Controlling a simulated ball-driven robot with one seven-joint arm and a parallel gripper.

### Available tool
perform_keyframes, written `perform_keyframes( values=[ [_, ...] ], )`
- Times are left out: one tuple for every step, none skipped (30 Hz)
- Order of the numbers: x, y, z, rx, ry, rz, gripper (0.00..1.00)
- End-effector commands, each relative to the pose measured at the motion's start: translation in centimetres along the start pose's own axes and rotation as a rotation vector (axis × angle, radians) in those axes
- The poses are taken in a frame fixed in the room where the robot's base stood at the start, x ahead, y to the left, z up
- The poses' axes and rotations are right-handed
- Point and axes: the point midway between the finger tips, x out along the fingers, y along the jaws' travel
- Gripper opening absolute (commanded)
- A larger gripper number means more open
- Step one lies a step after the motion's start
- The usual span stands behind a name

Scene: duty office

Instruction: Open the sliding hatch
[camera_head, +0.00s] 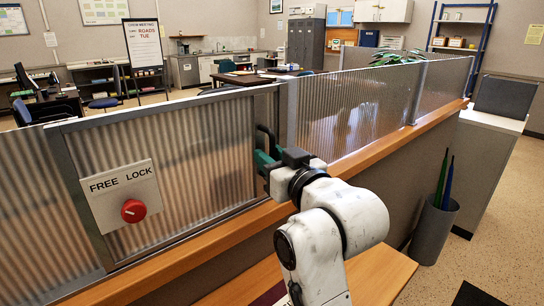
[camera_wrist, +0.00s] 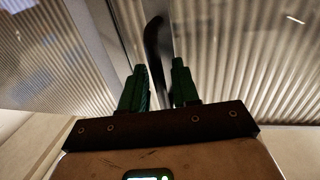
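The sliding hatch (camera_head: 205,125) is a ribbed translucent panel in a metal frame, left of centre in the head view. Its lock plate (camera_head: 122,186) reads FREE and LOCK and carries a red knob (camera_head: 133,211); I cannot tell which way the knob is set. A dark upright handle (camera_head: 266,135) stands at the hatch's right side, partly behind my gripper (camera_head: 264,161). In the wrist view the handle (camera_wrist: 153,48) rises between the green fingers of my gripper (camera_wrist: 159,68). The fingers are apart, with a gap visible; I see no clear grip on the handle.
A wooden ledge (camera_head: 190,245) runs below the hatch. Further ribbed panes (camera_head: 362,110) continue to the right. A bin with blue and green rods (camera_head: 433,230) stands on the floor at right. Desks and a whiteboard (camera_head: 143,43) lie beyond the partition.

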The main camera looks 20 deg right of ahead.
Motion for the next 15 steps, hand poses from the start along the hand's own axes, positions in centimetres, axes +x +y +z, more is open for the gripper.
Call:
perform_keyframes(
  values=[
    [0.07, 0.0, 0.01, 0.0, 0.0, 0.0, 0.3],
    [0.08, 0.0, 0.02, 0.0, 0.0, 0.0, 0.3],
    [0.08, 0.0, 0.03, 0.0, 0.0, 0.0, 0.3],
    [0.07, 0.0, 0.03, 0.0, 0.0, 0.0, 0.3],
    [0.07, 0.0, 0.03, 0.0, 0.0, 0.0, 0.3],
    [0.06, 0.0, 0.03, 0.0, 0.0, 0.0, 0.3],
    [0.06, 0.0, 0.03, 0.0, 0.0, 0.0, 0.29],
    [0.05, 0.0, 0.03, 0.0, 0.0, 0.0, 0.27],
    [0.05, 0.0, 0.03, 0.0, 0.0, 0.0, 0.23],
    [0.05, 0.0, 0.04, 0.0, 0.0, 0.0, 0.2],
    [0.04, 0.0, 0.04, 0.0, 0.0, 0.0, 0.17],
    [0.04, 0.0, 0.04, 0.0, -0.001, 0.0, 0.13],
    [0.04, 0.0, 0.04, 0.0, -0.001, 0.0, 0.1],
    [0.04, 0.0, 0.04, 0.0, -0.001, 0.0, 0.07],
    [0.04, 0.0, 0.04, 0.0, -0.001, 0.0, 0.04]
  ],
)
